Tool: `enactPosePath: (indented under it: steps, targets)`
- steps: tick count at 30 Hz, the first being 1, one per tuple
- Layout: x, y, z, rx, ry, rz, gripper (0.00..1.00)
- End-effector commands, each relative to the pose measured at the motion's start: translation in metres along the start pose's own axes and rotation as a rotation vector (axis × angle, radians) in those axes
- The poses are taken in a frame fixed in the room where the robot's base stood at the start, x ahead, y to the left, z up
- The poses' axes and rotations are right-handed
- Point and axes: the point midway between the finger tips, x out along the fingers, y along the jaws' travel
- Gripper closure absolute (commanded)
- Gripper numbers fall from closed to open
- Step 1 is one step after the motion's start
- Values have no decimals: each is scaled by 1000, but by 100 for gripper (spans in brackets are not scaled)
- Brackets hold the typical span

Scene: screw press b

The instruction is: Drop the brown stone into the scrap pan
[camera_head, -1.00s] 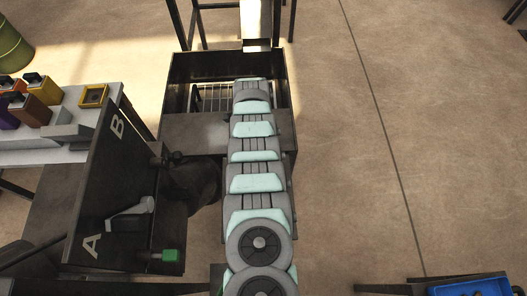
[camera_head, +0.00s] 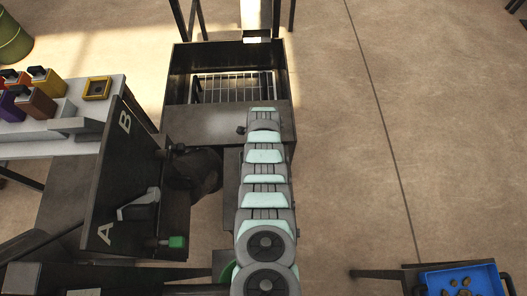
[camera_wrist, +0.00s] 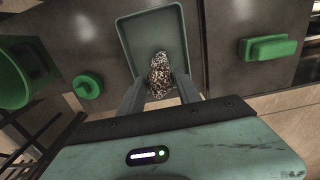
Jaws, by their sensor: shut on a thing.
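My gripper (camera_wrist: 160,92) is shut on a speckled brown stone (camera_wrist: 159,68) in the wrist view. The stone sits between the two fingers, with its far end over a shallow grey-green pan (camera_wrist: 125,30) with a raised rim. The inside of the pan that shows looks empty. I cannot tell how high the stone is above it, or whether this is the scrap pan. In the head view my arm hides the gripper and the stone.
In the wrist view, a green bucket (camera_wrist: 12,80) is at left, with a green knob (camera_wrist: 88,86) and green handle (camera_wrist: 270,47). In the head view, a dark frame with a grate (camera_head: 225,88) stands beyond my arm. A blue tray (camera_head: 430,283) with several stones is bottom right.

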Motion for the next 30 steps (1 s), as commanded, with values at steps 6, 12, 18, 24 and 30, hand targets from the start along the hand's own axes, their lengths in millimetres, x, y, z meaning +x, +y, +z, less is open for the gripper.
enactPosePath:
  steps: [6, 12, 18, 24, 30]
  targets:
    - [29, 0, 0, 0, 0, 1, 100]
    - [32, 0, 0, 0, 0, 1, 100]
    - [31, 0, 0, -1, 0, 2, 56]
    - [31, 1, 0, -1, 0, 2, 40]
    - [31, 1, 0, -1, 0, 2, 35]
